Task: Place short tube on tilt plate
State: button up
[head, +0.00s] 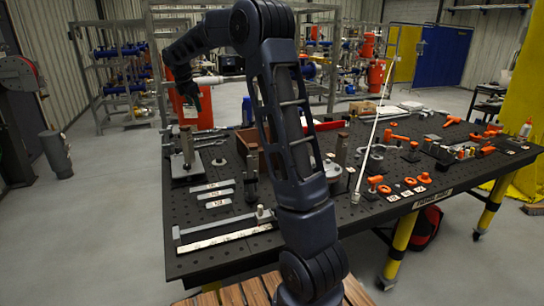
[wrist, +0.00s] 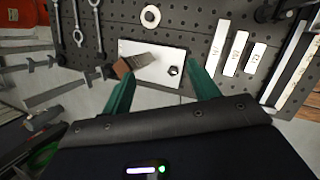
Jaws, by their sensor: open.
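A light plate (head: 179,170), which looks like the tilt plate, lies on the left end of the dark bench. A short grey tube with a brown end (head: 187,143) stands on it. In the wrist view the plate (wrist: 151,76) shows between my fingers, with the tube (wrist: 144,61) near the left finger and a dark nut or bolt (wrist: 174,71) towards the right. My gripper (head: 190,98) is in the air above the bench's left end, apart from the tube. Its two green fingers (wrist: 161,72) are spread and empty.
The perforated bench (head: 250,195) also holds labelled flat bars (head: 216,194), wrenches (wrist: 97,22), a washer (wrist: 150,15) and a long ruler-like bar (head: 222,239). Another upright tube (head: 342,149) stands further right.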

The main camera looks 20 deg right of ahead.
jog(key=s+d+r+m, duration=0.1)
jog(key=s+d+m, duration=0.3)
jog(key=s, duration=0.5)
jog(key=s+d+r+m+y, duration=0.15)
jog(key=s+d+m, duration=0.25)
jog(key=s, duration=0.4)
jog(key=s+d+r+m, duration=0.1)
jog(key=s+d+m, duration=0.25)
jog(key=s, duration=0.55)
jog(key=s+d+f+m, duration=0.1)
jog(key=s+f+m, duration=0.2)
jog(key=s, duration=0.4)
jog(key=s+d+f+m+t, duration=0.1)
jog(key=s+d+f+m, duration=0.1)
jog(key=s, duration=0.5)
jog(key=s+d+f+m+y, duration=0.1)
jog(key=s+f+m, duration=0.3)
jog(key=s, duration=0.4)
jog(key=shift+d+f+m, duration=0.2)
jog(key=shift+d+m, duration=0.3)
jog(key=shift+m, duration=0.15)
